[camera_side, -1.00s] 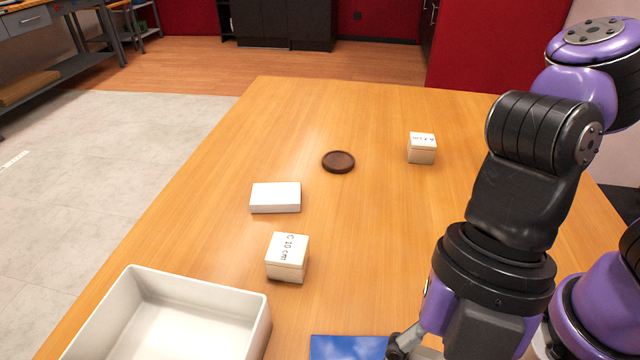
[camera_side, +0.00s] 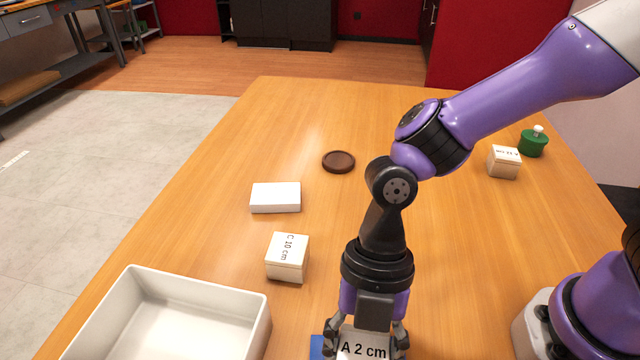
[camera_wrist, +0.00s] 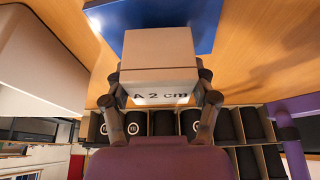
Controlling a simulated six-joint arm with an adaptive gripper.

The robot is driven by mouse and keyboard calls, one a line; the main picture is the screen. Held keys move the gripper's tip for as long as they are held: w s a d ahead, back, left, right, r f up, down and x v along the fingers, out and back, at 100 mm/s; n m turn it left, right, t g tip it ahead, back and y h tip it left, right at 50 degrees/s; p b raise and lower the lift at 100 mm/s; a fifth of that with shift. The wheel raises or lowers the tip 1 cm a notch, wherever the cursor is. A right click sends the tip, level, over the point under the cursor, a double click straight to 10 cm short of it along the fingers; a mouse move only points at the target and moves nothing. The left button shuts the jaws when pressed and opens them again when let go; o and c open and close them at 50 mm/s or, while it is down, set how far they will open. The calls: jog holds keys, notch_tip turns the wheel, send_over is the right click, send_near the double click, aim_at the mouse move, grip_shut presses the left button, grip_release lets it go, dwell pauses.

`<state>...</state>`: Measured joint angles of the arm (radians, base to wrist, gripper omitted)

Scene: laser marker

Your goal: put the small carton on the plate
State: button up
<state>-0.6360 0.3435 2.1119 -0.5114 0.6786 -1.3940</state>
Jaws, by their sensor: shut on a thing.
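My gripper (camera_side: 365,344) is at the bottom of the side view, pointing down. It is shut on a small white carton (camera_side: 361,351) marked "A 2 cm". The carton also shows between the fingers in the wrist view (camera_wrist: 160,50). A blue plate (camera_side: 317,348) lies at the table's near part, partly hidden by the gripper and carton. In the wrist view the blue plate (camera_wrist: 207,35) shows behind the carton. I cannot tell whether the carton touches the plate.
A white bin (camera_side: 262,330) stands to the left. A carton marked "C 10 cm" (camera_side: 287,264), a flat white box (camera_side: 275,198) and a brown round dish (camera_side: 338,161) are farther back. Another carton (camera_side: 504,167) and a green weight-like object (camera_side: 532,145) stand at right.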

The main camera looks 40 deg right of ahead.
jog(key=shift+f, duration=0.75)
jog(key=o, duration=1.2)
jog(key=shift+f, duration=0.15)
jog(key=shift+c, duration=0.2)
jog(key=v, duration=1.2)
jog(key=w+d+r+m+t+h, duration=0.1)
jog(key=d+m+t, duration=0.3)
jog(key=d+m, duration=0.6)
jog(key=d+r+m+t+h, duration=0.2)
jog(key=d+m, duration=0.8)
jog(key=m, duration=0.7)
jog(key=r+t, duration=0.1)
jog(key=t, duration=0.1)
jog(key=shift+w+d+r+t, duration=0.2)
jog(key=shift+w+t, duration=0.15)
jog(key=shift+t, duration=0.05)
